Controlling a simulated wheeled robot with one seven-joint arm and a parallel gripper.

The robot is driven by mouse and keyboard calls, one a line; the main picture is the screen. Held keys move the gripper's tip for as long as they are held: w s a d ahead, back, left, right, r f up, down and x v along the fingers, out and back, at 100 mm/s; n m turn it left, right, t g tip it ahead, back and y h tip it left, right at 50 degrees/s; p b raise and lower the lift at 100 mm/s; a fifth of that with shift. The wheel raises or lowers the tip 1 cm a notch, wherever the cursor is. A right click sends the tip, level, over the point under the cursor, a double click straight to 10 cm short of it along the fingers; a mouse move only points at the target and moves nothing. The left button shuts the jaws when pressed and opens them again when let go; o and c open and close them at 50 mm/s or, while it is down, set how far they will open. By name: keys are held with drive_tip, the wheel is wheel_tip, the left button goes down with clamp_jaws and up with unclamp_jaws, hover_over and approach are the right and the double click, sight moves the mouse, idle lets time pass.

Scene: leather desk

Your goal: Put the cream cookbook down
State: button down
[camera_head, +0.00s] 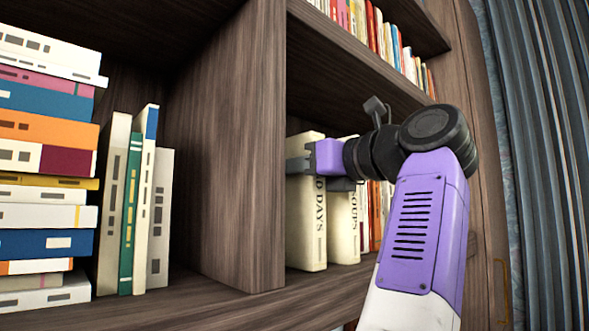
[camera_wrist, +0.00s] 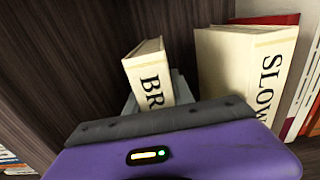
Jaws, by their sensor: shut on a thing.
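My gripper's purple body hides the lower spine in the wrist view.
A second cream book, "SLOW" (camera_wrist: 245,75), stands close on the right (camera_head: 343,235), with red and white books beyond it. A wooden divider (camera_head: 240,150) is on the left. A shelf board (camera_head: 355,65) is above my gripper.

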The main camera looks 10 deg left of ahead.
drive_tip(key=c, duration=1.5)
unclamp_jaws()
drive_tip(key=shift+f, duration=0.15)
drive_tip(key=o, duration=0.4)
drive_tip(key=b+v, duration=0.4)
drive_tip(key=v, duration=0.8)
